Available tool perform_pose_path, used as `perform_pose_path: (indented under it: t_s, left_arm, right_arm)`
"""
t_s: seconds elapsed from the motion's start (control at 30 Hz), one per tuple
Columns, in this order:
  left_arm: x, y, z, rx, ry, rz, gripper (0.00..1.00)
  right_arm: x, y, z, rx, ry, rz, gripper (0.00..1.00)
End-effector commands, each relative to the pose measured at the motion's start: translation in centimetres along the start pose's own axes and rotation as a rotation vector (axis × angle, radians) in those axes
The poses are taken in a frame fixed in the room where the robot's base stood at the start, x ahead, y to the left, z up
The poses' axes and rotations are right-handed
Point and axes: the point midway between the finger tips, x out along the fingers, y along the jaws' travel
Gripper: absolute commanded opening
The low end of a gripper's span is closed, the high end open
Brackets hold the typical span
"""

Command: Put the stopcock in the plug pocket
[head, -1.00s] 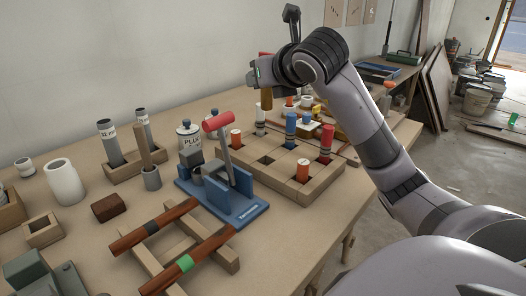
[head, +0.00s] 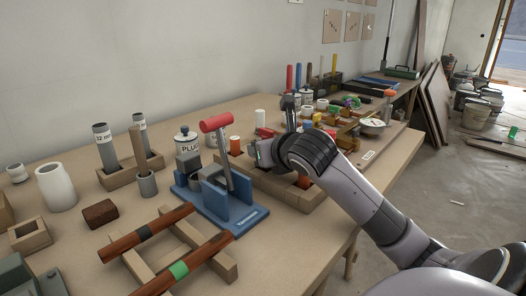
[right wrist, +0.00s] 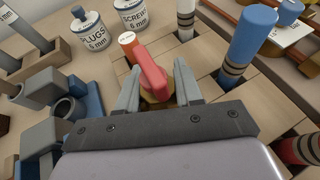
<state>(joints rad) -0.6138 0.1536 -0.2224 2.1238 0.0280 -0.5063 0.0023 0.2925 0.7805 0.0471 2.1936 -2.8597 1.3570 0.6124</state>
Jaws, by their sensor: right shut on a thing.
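The stopcock has a red lever and a yellowish body. In the right wrist view the stopcock (right wrist: 152,75) is between the fingers of my right gripper (right wrist: 158,72), which is shut on it. In the head view my right gripper (head: 257,155) is low at the wooden pocket tray (head: 306,201), and the stopcock's red lever (head: 265,132) shows above it. My left gripper is not in view.
A blue banded peg (right wrist: 250,45) and a white banded peg (right wrist: 186,18) stand in the tray close to the gripper. A PLUGS jar (head: 187,145) stands behind. A blue clamp stand (head: 222,213) with a raised red handle is to the left.

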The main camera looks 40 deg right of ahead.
Motion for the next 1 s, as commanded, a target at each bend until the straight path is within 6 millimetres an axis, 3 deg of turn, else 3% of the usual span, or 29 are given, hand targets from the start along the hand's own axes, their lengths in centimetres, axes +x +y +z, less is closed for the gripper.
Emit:
perform_pose_path:
  t_s: [0.37,0.4,0.43,0.47,0.87,1.0]
  left_arm:
    - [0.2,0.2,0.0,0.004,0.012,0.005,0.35]
    - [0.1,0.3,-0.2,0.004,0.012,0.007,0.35]
    - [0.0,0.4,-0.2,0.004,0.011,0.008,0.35]
    - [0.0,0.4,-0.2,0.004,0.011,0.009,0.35]
    - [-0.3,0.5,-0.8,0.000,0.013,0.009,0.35]
    - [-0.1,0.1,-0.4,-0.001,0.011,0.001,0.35]
  right_arm:
    - [0.2,0.0,-0.4,0.001,-0.004,0.000,0.00]
    - [0.1,0.0,-0.2,0.001,-0.001,0.000,0.48]
    - [0.1,0.0,-0.2,0.001,-0.001,0.000,0.58]
    - [0.1,0.0,-0.2,0.001,-0.001,0.000,0.60]
    - [-0.1,0.0,0.3,0.001,-0.001,0.000,0.60]
    - [-1.8,0.0,0.0,-0.001,-0.002,0.002,0.60]
